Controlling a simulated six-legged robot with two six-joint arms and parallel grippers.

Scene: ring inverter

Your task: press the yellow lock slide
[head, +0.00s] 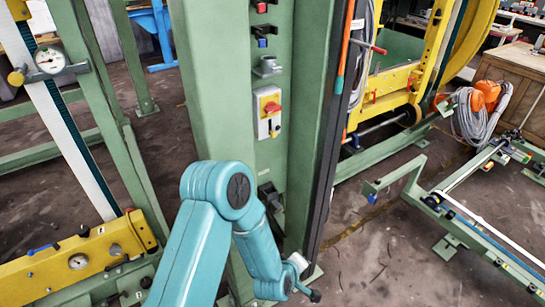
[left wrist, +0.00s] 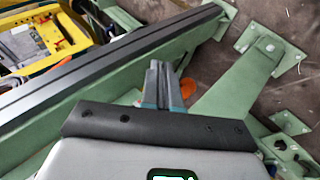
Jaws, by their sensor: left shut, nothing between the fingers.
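A small switch box (head: 269,112) is on the front of the green column in the head view. It has a red knob on a yellow plate and a pale lower part. A small yellow piece (head: 264,129), apparently the lock slide, shows on that lower part. My left gripper (left wrist: 162,82) is shut and empty in the left wrist view, its fingers together. In the head view my left arm bends in front of the column, its wrist end low beside the column foot, well below the box. The switch box is not seen in the left wrist view. My right gripper is not in view.
The green column (head: 215,80) carries other small switches above the box and a dark fitting (head: 269,192) below it. A dark rail (head: 326,150) runs along its right side. A yellow gauge unit (head: 80,262) stands at left. Bare floor (head: 375,255) lies at right.

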